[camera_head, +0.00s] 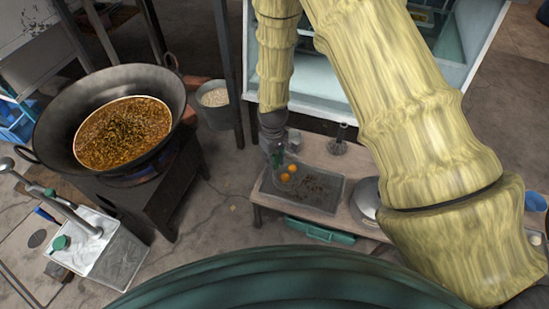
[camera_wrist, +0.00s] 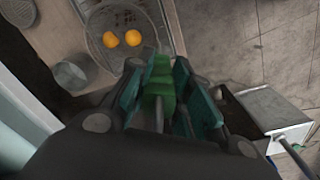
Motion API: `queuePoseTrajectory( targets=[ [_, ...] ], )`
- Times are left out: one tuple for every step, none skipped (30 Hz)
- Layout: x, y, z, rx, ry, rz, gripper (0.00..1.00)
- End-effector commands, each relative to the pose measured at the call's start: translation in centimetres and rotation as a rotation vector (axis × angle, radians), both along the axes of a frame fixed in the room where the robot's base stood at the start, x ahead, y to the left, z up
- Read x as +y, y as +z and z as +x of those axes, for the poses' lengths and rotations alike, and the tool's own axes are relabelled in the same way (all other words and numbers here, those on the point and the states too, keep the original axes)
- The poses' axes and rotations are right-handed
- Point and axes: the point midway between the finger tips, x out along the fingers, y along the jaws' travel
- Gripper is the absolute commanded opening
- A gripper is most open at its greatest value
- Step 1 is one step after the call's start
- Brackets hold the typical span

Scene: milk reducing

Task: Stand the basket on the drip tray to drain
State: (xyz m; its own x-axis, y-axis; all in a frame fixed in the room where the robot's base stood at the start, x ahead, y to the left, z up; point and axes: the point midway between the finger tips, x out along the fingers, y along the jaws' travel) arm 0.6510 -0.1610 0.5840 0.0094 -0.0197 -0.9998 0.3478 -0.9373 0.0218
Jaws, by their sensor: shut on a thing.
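The basket (camera_head: 285,184) is a round wire-mesh one with two orange balls in it. It also shows in the wrist view (camera_wrist: 107,55). My gripper (camera_head: 277,152) is shut on the basket's green handle, which shows between the fingers in the wrist view (camera_wrist: 158,85). The drip tray (camera_head: 330,205) is a grey rectangular tray with dark crumbs, on a low wooden bench. The basket is over the tray's left part and looks about level. I cannot tell whether its bottom touches the tray.
A large wok (camera_head: 60,115) of bubbling brown liquid stands on a burner at left. On the bench (camera_head: 358,212) are a small metal cup (camera_head: 294,139), a whisk-like tool (camera_head: 339,142) and a round metal lid (camera_head: 367,196). A glass-sided case (camera_head: 325,82) stands behind.

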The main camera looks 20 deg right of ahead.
Motion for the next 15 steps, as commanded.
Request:
queuePoseTrajectory(
  targets=[
    [0.0, 0.08, 0.04, -0.001, 0.0, 0.0, 0.0],
    [0.0, 0.09, 0.04, -0.001, 0.0, 0.0, 0.0],
    [0.0, 0.08, 0.04, -0.001, 0.0, 0.0, 0.0],
    [0.0, 0.08, 0.04, -0.001, 0.0, 0.0, 0.0],
    [0.01, 0.08, 0.04, -0.001, 0.0, 0.0, 0.0],
    [0.01, 0.08, 0.04, -0.001, 0.0, 0.0, 0.0],
    [0.01, 0.07, 0.04, -0.001, 0.0, 0.0, 0.0],
    [0.0, 0.05, 0.03, -0.001, 0.0, 0.0, 0.0],
    [0.0, 0.02, 0.03, -0.001, 0.0, 0.0, 0.0],
    [0.0, -0.01, 0.03, -0.001, 0.0, 0.0, 0.0],
    [0.0, -0.04, 0.03, -0.001, 0.0, 0.0, 0.0],
    [0.0, -0.1, 0.03, -0.001, 0.0, 0.0, 0.0],
    [0.0, -0.14, 0.03, -0.001, 0.0, 0.0, 0.0],
    [0.0, -0.18, 0.03, -0.001, 0.0, 0.0, 0.0],
    [0.0, -0.25, 0.04, -0.001, 0.0, 0.0, 0.0]
  ],
)
